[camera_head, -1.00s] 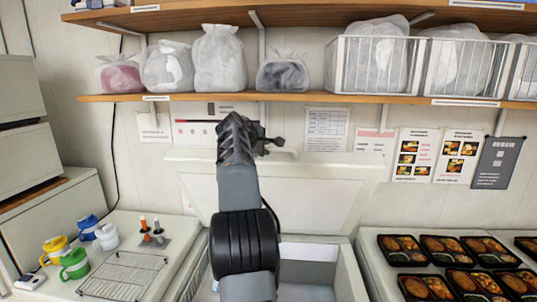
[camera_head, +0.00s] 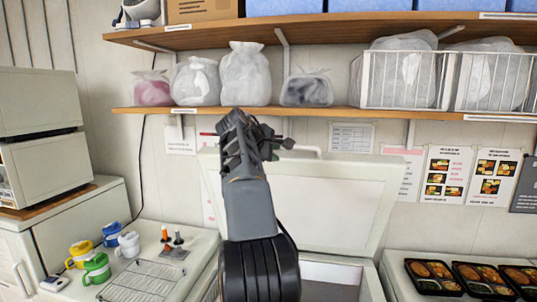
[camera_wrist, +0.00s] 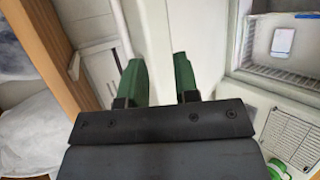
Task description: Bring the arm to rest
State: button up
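My gripper (camera_head: 262,140) is raised in front of the white open lid (camera_head: 325,205), just below the wooden shelf. The wrist view shows its two green fingers (camera_wrist: 160,80) apart with nothing between them, so it is open and empty. My arm reaches up from the bottom middle of the head view. The gap between the fingers and the lid cannot be judged exactly.
The wooden shelf (camera_head: 340,112) holds several bags and wire baskets. Below stand an open chest freezer (camera_head: 372,285), coloured mugs (camera_head: 97,268), a wire rack (camera_head: 140,281) and bento trays (camera_head: 432,278). In the wrist view, the shelf edge (camera_wrist: 55,55) runs at left.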

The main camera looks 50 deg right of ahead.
dwell(0.3)
jog(key=w+a+f+m+t+y, duration=0.1)
jog(key=w+a+f+m+y, duration=0.15)
jog(key=a+f, duration=0.4)
jog(key=w+a+f+m+t+y, duration=0.1)
jog(key=a+f+m+y, duration=0.2)
jog(key=f, duration=0.7)
jog(key=s+a+f+t+y, duration=0.1)
jog(key=s+a+f, duration=0.3)
jog(key=a, duration=0.6)
jog(key=s+a+f+n+y+b, duration=0.1)
jog(key=s+a+f+y, duration=0.2)
jog(key=a, duration=0.8)
jog(key=s+a+f+n+t+y, duration=0.1)
jog(key=s+a+f+y, duration=0.1)
jog(key=s+a+f, duration=0.4)
jog(key=a+f, duration=0.1)
jog(key=a, duration=0.4)
jog(key=shift+t+b, duration=0.3)
